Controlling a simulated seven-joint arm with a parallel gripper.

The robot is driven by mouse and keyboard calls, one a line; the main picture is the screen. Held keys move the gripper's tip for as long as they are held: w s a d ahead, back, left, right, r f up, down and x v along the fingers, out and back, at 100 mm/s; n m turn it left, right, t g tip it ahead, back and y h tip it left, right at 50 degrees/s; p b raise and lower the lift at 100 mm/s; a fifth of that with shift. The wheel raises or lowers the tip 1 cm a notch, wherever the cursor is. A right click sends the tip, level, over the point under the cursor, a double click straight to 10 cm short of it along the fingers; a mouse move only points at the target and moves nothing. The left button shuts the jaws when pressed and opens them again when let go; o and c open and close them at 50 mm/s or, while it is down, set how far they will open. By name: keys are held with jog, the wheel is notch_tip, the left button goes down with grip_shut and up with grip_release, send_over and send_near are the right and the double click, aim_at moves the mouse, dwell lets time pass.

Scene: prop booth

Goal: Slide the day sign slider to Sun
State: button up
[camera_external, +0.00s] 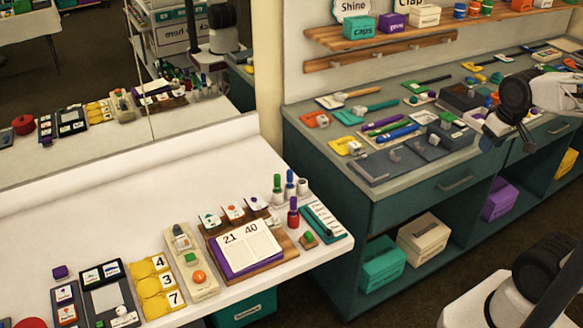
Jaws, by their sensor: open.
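A teal board (324,221) with a white strip of small labels lies at the right end of the white counter. It looks like the day sign, but its lettering is too small to read, and I cannot tell where its slider is set. My gripper (507,139) is at the upper right, open and empty, above the grey-topped cabinet. It is well apart from the teal board, to its right.
On the white counter (90,205), a calendar block (248,246), red bottle (293,214), green block and beige panel (190,262) stand near the teal board. Tools and boxes crowd the grey-topped cabinet (300,108). A mirror reflects the counter.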

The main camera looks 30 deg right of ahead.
jog(key=n+y, duration=0.3)
jog(key=n, duration=0.6)
send_over(330, 230)
jog(key=s+d, duration=0.2)
jog(key=s, duration=0.1)
notch_tip(330, 230, down, 24)
jog(key=shift+w+r+t, duration=0.1)
jog(key=shift+w+t, duration=0.1)
jog(key=shift+t, duration=0.1)
jog(key=shift+x, duration=3.85)
